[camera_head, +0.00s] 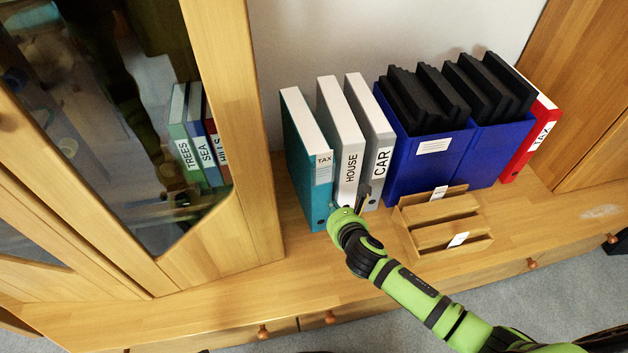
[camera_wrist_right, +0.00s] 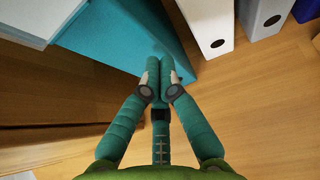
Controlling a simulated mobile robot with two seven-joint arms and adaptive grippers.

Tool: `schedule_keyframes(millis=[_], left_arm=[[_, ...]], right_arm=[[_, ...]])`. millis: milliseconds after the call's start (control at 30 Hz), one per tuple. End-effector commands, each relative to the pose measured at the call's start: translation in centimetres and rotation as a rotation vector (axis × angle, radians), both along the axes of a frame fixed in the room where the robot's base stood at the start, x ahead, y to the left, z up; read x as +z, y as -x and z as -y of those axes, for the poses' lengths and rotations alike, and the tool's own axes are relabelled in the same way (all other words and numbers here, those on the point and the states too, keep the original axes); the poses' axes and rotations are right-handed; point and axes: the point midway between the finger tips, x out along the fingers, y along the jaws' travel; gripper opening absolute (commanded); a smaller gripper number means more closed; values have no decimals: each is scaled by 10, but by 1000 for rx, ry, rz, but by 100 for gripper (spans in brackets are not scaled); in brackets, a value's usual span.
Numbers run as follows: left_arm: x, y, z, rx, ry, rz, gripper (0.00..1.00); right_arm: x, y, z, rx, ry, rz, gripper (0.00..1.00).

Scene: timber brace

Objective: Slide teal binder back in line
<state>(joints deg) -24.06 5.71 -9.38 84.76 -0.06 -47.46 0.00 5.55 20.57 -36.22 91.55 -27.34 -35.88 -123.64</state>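The teal binder (camera_head: 303,165), labelled TAX, stands upright at the left end of the row on the wooden surface. Its spine sticks out a little further forward than the white HOUSE binder (camera_head: 343,165) beside it. The teal binder also fills the upper left of the right wrist view (camera_wrist_right: 125,35). My right gripper (camera_head: 336,210) is low in front of the teal binder's spine. In the right wrist view its fingertips (camera_wrist_right: 158,72) are together, with nothing seen between them. They are at or very near the binder; contact is unclear. My left gripper is not in view.
A grey CAR binder (camera_head: 371,140), blue boxes (camera_head: 430,160) with black folders and a red TAX binder (camera_head: 532,135) continue the row. A wooden tray (camera_head: 407,238) sits just right of my right gripper. A glass-doored cabinet (camera_head: 225,100) stands left.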

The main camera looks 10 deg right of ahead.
Motion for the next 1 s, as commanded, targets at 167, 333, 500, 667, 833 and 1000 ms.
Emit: schedule_keyframes(millis=[167, 333, 500, 667, 833, 1000], left_arm=[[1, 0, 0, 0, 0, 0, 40], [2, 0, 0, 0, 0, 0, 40], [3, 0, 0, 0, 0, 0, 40], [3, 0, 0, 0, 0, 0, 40], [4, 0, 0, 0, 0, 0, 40], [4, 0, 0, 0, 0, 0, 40]], right_arm=[[0, -7, 1, 1, 2, 0, 0], [0, -14, 2, 0, 1, 0, 0], [0, -21, 3, -1, 0, 0, 0], [1, -28, 4, 0, 0, 1, 0], [1, -33, 4, 1, 0, 1, 0], [1, -34, 5, 1, -1, 1, 0]])
